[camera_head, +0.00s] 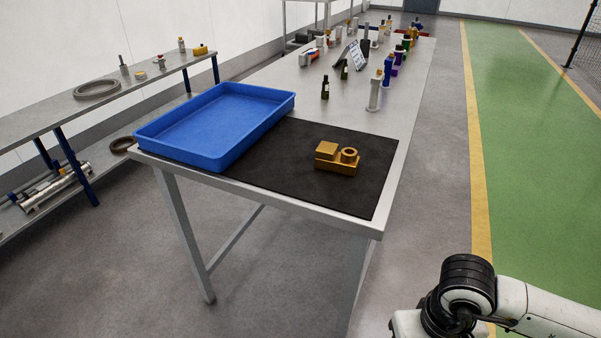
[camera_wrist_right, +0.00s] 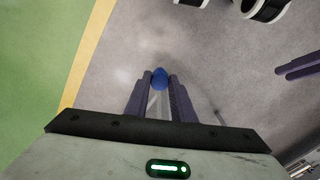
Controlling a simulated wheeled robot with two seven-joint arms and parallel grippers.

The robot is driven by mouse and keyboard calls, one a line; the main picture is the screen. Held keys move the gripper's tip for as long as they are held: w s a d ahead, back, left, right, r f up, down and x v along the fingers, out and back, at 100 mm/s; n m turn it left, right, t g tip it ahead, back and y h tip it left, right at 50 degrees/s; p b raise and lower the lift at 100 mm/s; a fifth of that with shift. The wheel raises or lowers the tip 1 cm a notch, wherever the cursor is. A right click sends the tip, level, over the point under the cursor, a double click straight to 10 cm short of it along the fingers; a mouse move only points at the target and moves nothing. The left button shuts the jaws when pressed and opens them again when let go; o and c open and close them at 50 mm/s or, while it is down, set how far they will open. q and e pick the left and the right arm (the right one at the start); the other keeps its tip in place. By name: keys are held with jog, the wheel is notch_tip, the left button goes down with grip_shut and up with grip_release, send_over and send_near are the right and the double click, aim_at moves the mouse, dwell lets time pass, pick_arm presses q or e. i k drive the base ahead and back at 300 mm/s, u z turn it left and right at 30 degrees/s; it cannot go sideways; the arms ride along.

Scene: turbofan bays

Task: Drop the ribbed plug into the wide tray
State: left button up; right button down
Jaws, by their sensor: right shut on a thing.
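The wide tray (camera_head: 222,155) is blue, shallow and empty, at the left of the near table end. In the right wrist view, my right gripper (camera_wrist_right: 160,88) is shut on a blue, rounded thing (camera_wrist_right: 160,77), which I take to be the ribbed plug. Only its end shows between the fingertips, and no ribs can be made out. The gripper hangs over bare floor, away from the tray. In the head view only my right arm shows, at lower right. Two dark purple bars at the right wrist view's right edge may be my left gripper's fingers (camera_wrist_right: 298,66).
A black mat (camera_head: 310,190) covers the near table end, with a gold block with a ring (camera_head: 337,158) on it. Bottles and a white post (camera_head: 375,95) stand farther back. A side shelf (camera_head: 110,98) is at left. Floor before the table is clear.

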aim_at(230, 124)
jog(key=u, duration=2.15)
jog(key=i, duration=2.6)
jog(key=z, duration=1.35)
